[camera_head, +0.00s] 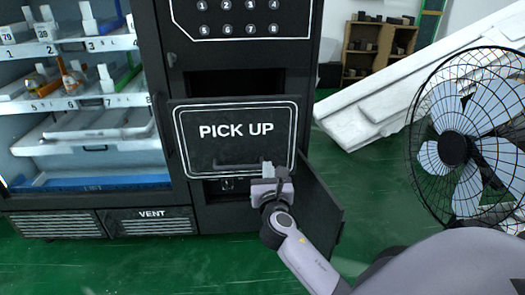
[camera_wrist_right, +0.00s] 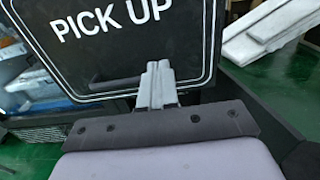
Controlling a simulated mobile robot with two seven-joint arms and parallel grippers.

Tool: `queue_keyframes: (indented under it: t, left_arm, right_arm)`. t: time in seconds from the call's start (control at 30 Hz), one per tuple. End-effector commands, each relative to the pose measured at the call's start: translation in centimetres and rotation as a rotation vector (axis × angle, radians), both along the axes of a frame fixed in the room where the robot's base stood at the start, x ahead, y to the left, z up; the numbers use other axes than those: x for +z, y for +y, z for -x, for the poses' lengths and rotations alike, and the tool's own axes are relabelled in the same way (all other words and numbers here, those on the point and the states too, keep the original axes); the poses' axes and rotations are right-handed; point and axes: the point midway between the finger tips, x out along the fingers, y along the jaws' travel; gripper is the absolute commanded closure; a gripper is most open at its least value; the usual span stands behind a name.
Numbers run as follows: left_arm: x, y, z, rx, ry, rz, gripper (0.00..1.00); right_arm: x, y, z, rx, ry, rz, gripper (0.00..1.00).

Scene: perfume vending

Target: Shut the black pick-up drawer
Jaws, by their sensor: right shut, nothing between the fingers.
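The black pick-up drawer (camera_head: 238,150) has a white outline and the words PICK UP. Its front stands out from the vending machine, with a dark opening (camera_head: 225,84) above it. A dark handle (camera_head: 238,165) runs along its lower part. My right gripper (camera_head: 267,171) is shut and empty at the lower right of the drawer front. In the right wrist view, the shut fingers (camera_wrist_right: 156,82) overlap the lower part of the drawer front (camera_wrist_right: 120,50), just right of the handle (camera_wrist_right: 113,83). I cannot tell whether they touch it. My left gripper is not in view.
A black panel (camera_head: 322,200) juts out at the right of the drawer. Shelves of small bottles (camera_head: 75,78) stand behind glass at left. A fan (camera_head: 470,130) stands at right, with white slabs (camera_head: 375,100) behind. The green floor (camera_head: 130,262) at front left is clear.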

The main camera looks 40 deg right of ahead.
Motion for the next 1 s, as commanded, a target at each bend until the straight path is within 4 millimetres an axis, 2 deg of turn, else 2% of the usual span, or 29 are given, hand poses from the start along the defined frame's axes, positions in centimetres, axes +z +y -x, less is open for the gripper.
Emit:
queue_keyframes:
  t: [0.3, 0.5, 0.7, 1.0]
  left_arm:
    - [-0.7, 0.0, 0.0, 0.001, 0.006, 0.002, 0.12]
    - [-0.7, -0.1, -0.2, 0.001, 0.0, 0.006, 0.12]
    - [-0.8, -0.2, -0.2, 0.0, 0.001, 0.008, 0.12]
    - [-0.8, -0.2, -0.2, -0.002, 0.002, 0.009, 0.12]
  right_arm:
    - [0.0, -3.0, -4.9, -0.001, -0.002, -0.001, 1.0]
    - [-0.1, -4.4, -7.0, -0.001, -0.001, -0.001, 1.0]
    - [0.0, -5.0, -8.0, 0.0, -0.001, -0.002, 1.0]
    - [0.0, -5.1, -8.2, 0.0, 0.0, -0.001, 1.0]
